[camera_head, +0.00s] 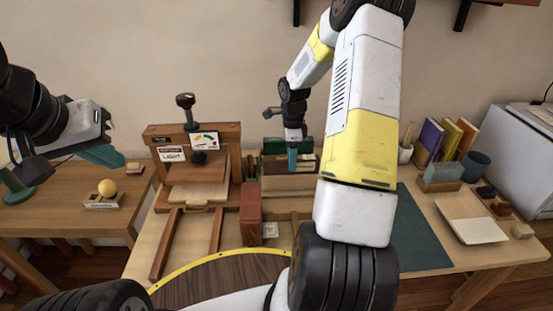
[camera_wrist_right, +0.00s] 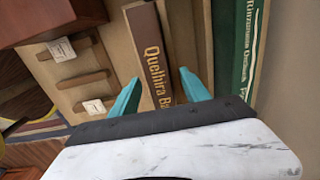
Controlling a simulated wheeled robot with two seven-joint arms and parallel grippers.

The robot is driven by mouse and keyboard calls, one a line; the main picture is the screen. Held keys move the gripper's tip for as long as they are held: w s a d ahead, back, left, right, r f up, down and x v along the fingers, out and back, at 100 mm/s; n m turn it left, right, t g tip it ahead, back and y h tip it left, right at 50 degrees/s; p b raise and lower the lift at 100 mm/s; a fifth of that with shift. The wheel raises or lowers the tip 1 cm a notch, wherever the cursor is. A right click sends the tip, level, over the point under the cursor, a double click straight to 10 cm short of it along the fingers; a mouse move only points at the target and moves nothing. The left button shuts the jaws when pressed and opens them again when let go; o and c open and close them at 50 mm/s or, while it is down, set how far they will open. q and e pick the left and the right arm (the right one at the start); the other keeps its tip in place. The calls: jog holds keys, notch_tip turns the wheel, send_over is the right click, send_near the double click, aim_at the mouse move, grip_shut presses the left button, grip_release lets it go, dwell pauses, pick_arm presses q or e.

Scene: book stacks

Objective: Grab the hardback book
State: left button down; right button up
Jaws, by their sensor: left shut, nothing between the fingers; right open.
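A brown book with the pale title "Quelhira Ba..." (camera_wrist_right: 150,45) lies under my right gripper (camera_wrist_right: 160,88) in the right wrist view. A green book with pale lettering (camera_wrist_right: 246,45) lies to its right. My right gripper also shows in the head view (camera_head: 292,158), at the books at the back of the bench. It is open, with its teal fingers to either side of the brown spine in the picture; I cannot tell whether they touch it. The spine's lower end is hidden by the gripper. My left gripper (camera_head: 103,156) is shut and empty, far left, above the side table.
A wooden press (camera_head: 190,160) stands left of the books. Upright books (camera_head: 447,138), a dark pot (camera_head: 475,165) and an open booklet (camera_head: 470,218) are at the right.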

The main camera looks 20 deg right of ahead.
jog(key=shift+f, duration=0.4)
jog(key=shift+c, duration=0.4)
grip_shut()
jog(key=shift+r, duration=0.1)
dwell(0.7)
